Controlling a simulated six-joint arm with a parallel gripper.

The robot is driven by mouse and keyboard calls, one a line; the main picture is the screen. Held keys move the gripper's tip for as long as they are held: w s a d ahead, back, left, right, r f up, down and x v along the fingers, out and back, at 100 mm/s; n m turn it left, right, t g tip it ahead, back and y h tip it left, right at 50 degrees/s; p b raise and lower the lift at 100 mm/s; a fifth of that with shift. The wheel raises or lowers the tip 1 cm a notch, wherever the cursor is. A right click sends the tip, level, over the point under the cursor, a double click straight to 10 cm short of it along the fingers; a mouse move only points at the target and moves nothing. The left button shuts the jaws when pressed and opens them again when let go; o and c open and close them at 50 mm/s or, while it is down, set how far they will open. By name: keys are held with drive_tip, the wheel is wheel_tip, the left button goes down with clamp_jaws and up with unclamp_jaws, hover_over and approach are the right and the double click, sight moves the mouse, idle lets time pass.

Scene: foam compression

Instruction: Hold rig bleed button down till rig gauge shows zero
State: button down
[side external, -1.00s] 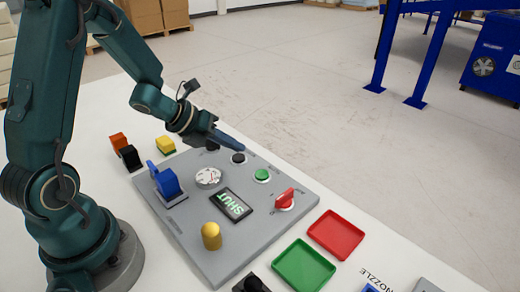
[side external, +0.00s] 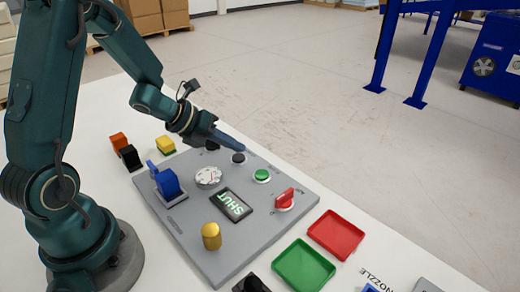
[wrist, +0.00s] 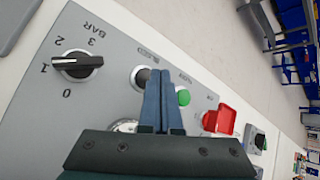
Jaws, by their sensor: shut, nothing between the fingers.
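The grey rig panel (side external: 185,235) lies on the white table. Its black bleed button (side external: 238,158) is at the back edge; in the wrist view the button (wrist: 138,76) is partly hidden by my fingers, next to the lettering. My gripper (side external: 243,150) is shut and empty, its fingertips over or just beside the button in the side view; I cannot tell whether they touch it. The fingertips also show in the wrist view (wrist: 161,72). A round white dial (side external: 208,177), apparently the gauge, sits mid-panel; its reading is not legible.
The panel also has a green button (side external: 262,175), red switch (side external: 286,198), lit display reading SHUT (side external: 232,205), yellow knob (side external: 211,236), blue lever (side external: 167,184) and black BAR selector (wrist: 77,64). Red (side external: 336,234) and green (side external: 303,266) trays lie in front.

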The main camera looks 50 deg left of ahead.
sight(235, 159)
drive_tip(key=shift+f, duration=0.1)
drive_tip(key=shift+f, duration=0.35)
drive_tip(key=shift+f, duration=0.45)
idle(1.4)
drive_tip(key=shift+r, duration=0.1)
idle(0.6)
drive_tip(key=shift+r, duration=0.8)
drive_tip(key=shift+r, duration=2.5)
